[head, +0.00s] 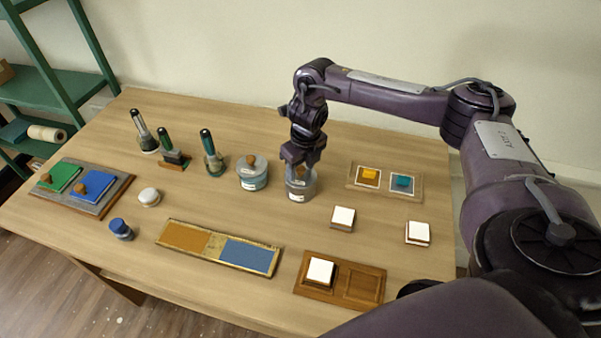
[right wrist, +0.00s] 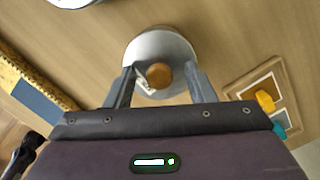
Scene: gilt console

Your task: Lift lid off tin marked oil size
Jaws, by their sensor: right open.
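Two lidded tins with wooden knobs stand near the middle of the table. The left tin (head: 252,178) is grey-blue with a pale label and a knob on its lid. The right tin (head: 300,191) is grey with a pale label; the writing on both labels is too small to read. My right gripper (head: 300,165) points down over the right tin and hides part of its lid. In the right wrist view its open fingers (right wrist: 159,70) stand on either side of the lid's round knob (right wrist: 159,76), with a gap at each side. My left gripper is out of view.
Bottle-like tools with dark handles (head: 208,150) stand left of the tins. A tray with yellow and teal pieces (head: 385,191) lies to the right. White-topped blocks (head: 343,217), a two-colour board (head: 218,264) and a wooden tray (head: 358,290) lie in front.

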